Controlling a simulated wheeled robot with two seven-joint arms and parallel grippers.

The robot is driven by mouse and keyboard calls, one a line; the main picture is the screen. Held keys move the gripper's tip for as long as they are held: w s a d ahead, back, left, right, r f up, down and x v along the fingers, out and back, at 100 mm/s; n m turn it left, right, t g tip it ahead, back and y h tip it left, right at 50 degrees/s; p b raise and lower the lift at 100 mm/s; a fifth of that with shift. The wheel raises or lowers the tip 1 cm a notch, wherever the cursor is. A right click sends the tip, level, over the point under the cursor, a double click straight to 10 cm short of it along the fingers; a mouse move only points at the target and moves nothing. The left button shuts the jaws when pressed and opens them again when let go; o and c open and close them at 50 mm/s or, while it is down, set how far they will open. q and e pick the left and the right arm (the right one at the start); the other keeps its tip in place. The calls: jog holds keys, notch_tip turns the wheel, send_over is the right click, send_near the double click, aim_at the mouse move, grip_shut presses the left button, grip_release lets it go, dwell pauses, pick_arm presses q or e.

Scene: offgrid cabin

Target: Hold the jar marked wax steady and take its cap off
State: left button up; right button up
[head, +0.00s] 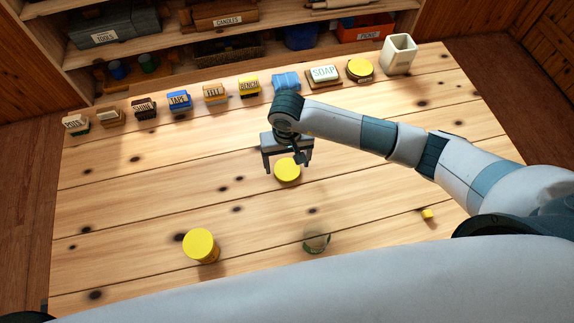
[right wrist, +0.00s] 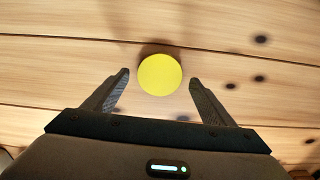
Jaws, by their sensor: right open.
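A round yellow cap (head: 288,170) tops a jar near the middle of the table. My right gripper (head: 287,163) is open above it. In the right wrist view the yellow cap (right wrist: 160,75) lies between the tips of the open right gripper (right wrist: 159,78), with a gap on each side. The cap hides the jar's body and any label. A second yellow-capped jar (head: 201,246) stands at the front left; its label does not show. I cannot tell which jar is marked wax. My left gripper is out of view.
A clear, greenish round object (head: 316,240), perhaps a glass jar, stands at front centre.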

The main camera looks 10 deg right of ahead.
aim_at(287, 169)
notch_tip(287, 169, up, 10)
jog(key=b, duration=0.3)
jog(key=shift+f, duration=0.1)
dwell(0.7)
